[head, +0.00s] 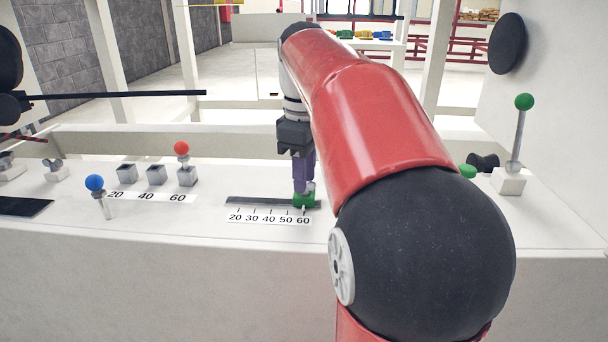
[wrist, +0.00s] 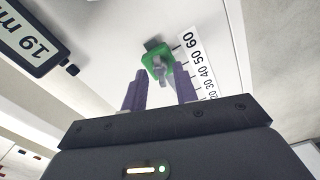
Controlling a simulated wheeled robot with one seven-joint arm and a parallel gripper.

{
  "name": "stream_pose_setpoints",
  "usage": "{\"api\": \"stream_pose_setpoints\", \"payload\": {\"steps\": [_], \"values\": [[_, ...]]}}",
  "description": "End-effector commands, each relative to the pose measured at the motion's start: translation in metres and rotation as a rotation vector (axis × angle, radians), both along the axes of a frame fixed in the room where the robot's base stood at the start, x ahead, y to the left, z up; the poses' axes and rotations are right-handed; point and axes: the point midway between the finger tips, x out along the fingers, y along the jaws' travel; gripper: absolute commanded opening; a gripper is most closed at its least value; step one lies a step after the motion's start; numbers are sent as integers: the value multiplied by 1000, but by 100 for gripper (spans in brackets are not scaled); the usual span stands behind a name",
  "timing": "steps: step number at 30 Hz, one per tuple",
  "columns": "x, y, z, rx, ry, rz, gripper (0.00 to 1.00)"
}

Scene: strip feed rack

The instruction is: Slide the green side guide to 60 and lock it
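The green side guide (head: 306,201) sits on its dark rail (head: 262,201), at the right end of the scale (head: 268,216), with its pointer at or very near the 60 mark. The wrist view also shows the green guide (wrist: 152,62), with a small grey clamp piece (wrist: 159,72) on top; I cannot tell whether it is locked. My gripper (head: 304,188) is just above the guide, pointing down. In the wrist view its purple fingers (wrist: 160,76) stand apart, with the clamp piece in line with the gap. Contact is not clear.
A green-knobbed lever (head: 523,104) stands at the right. The panel in front of the scale is clear. A dark-framed label (wrist: 32,42) shows in the wrist view.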

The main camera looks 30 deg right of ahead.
Motion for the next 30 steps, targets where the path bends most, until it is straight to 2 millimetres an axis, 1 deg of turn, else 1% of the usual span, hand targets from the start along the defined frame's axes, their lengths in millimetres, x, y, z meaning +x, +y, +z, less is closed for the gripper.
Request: {"api": "stream_pose_setpoints", "payload": {"steps": [6, 8, 13, 23, 30], "values": [[0, 0, 0, 0, 0, 0, 29], [0, 0, 0, 0, 0, 0, 23], [0, 0, 0, 0, 0, 0, 0], [0, 0, 0, 0, 0, -12, 0], [0, 1, 2, 1, 1, -105, 0]]}}
